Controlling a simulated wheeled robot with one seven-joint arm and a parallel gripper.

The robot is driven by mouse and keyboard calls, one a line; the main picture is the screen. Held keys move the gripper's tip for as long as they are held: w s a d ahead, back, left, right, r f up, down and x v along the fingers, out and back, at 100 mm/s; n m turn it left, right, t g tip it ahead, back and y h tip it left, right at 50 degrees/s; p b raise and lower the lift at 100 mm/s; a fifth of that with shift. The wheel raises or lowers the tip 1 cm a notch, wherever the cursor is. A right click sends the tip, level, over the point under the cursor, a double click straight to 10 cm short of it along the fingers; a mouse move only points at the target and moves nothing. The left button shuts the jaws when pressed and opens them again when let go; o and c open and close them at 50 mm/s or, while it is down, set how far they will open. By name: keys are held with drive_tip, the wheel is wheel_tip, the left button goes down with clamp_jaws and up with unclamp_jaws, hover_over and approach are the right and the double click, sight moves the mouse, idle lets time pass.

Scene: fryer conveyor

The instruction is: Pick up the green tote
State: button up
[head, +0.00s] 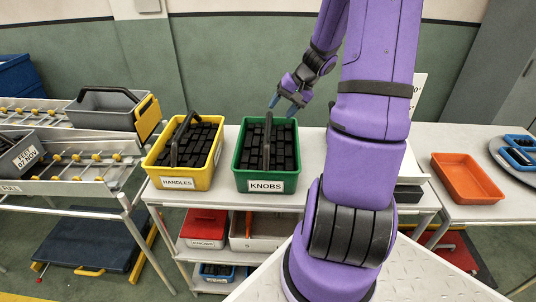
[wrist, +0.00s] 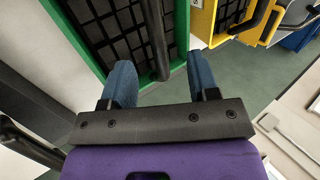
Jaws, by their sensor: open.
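The green tote (head: 240,182) stands on the light table in the head view, labelled KNOBS and filled with dark blocks. Its dark handle (head: 267,142) runs lengthwise above the contents. My gripper (head: 285,104) is open and empty, by the tote's back right end in the head view. In the wrist view, the green tote (wrist: 180,40) fills the upper left, and its handle (wrist: 155,35) lies in line with the gap between the blue fingers of my gripper (wrist: 161,62). I cannot tell how far the fingertips are above it.
A yellow tote (head: 208,180) labelled HANDLES stands close to the left of the green tote. It also shows in the wrist view (wrist: 204,22). An orange tray (head: 468,180) lies on the right table. Conveyors and a grey tote (head: 105,115) are at the left.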

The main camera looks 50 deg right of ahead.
sight(265, 132)
drive_tip(key=x, duration=1.1)
drive_tip(key=shift+s+d+f, duration=0.1)
drive_tip(key=shift+d+f, duration=0.15)
drive_tip(key=shift+d, duration=0.15)
clamp_jaws()
idle(1.1)
